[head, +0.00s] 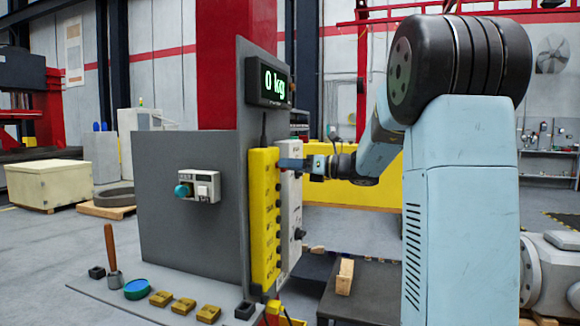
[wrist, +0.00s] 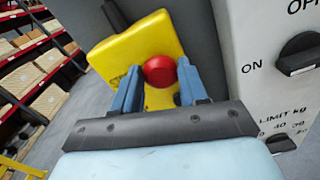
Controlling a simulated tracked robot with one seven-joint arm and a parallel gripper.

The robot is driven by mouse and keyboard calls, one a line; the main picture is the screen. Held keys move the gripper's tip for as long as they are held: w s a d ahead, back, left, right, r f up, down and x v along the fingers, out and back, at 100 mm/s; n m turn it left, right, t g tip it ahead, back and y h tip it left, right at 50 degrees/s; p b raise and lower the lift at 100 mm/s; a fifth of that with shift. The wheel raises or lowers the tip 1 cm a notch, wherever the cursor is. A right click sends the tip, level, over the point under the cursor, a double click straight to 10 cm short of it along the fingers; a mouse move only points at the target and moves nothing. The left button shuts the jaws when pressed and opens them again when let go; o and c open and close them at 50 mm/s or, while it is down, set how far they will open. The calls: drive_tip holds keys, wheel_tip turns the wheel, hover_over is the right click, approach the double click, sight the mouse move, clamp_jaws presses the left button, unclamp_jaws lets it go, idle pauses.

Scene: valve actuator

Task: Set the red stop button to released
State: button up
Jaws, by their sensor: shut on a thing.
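The red stop button (wrist: 159,71) is a round red knob on a yellow control box (wrist: 118,52) in the wrist view. My gripper (wrist: 158,75) has its two blue fingers on either side of the button and is shut on it. In the head view my gripper (head: 288,163) reaches in from the right at the upper part of the tall yellow box (head: 262,225). The red button itself is hidden in the head view.
A white panel (head: 291,215) with black knobs stands right beside the yellow box; in the wrist view this panel (wrist: 262,95) reads ON. A grey upright board (head: 180,150) carries a small switch box (head: 199,186) and a display (head: 270,82) reading 0 kg.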

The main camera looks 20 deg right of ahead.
drive_tip(key=shift+s+d, duration=0.2)
drive_tip(key=shift+d, duration=0.35)
clamp_jaws()
drive_tip(key=o, duration=1)
unclamp_jaws()
drive_tip(key=shift+d, duration=0.1)
drive_tip(key=shift+o, duration=1.4)
drive_tip(key=v, duration=1.3)
drive_tip(key=shift+s+d, duration=0.2)
drive_tip(key=shift+s, duration=0.1)
drive_tip(key=shift+f, duration=0.1)
